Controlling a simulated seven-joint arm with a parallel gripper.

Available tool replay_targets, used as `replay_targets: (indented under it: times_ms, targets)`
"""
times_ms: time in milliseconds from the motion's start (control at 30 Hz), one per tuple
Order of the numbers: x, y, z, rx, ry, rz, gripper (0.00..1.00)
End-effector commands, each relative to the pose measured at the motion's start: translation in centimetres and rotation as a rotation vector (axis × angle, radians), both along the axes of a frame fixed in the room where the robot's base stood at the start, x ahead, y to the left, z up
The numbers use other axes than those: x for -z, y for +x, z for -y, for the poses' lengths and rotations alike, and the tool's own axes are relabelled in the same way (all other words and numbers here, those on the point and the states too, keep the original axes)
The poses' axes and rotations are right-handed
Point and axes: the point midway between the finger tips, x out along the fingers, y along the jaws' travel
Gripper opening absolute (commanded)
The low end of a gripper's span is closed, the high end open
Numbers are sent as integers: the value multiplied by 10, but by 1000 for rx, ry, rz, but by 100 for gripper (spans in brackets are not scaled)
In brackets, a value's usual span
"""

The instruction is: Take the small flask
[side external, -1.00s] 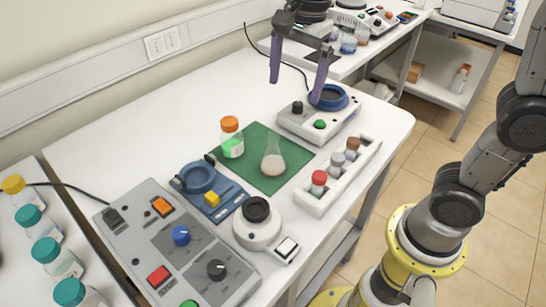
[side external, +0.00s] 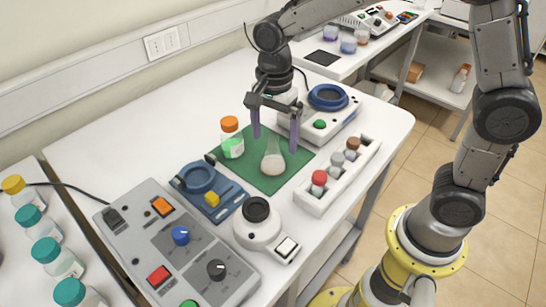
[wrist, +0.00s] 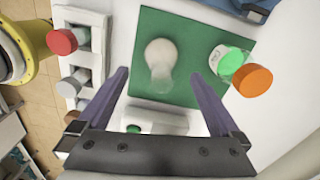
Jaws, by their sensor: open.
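The small flask (side external: 272,158) is clear and conical, with a pale liquid at its bottom. It stands upright on the green mat (side external: 246,178). My gripper (side external: 274,142) is open, with its two purple fingers pointing down, above and around the flask's neck in the side view. In the wrist view the flask (wrist: 161,60) shows ahead of the fingertips, roughly between their lines. The gripper (wrist: 166,72) holds nothing. Whether the fingers are level with the neck, I cannot tell.
An orange-capped bottle with green liquid (side external: 232,140) stands close left of the flask on the mat. A white rack (side external: 318,205) with several capped vials lies to the right. A hotplate-like device (side external: 320,118) is behind; a blue holder (side external: 202,178) and dial scale (side external: 258,230) are in front.

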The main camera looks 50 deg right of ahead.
Motion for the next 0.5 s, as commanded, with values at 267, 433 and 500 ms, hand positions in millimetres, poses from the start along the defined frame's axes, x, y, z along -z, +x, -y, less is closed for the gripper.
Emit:
replay_targets:
  times_ms: [267,433,500]
  targets:
    - [39,1,-2,0,-1,-5,100]
    - [48,1,-2,0,0,-2,100]
    - [48,1,-2,0,0,-1,100]
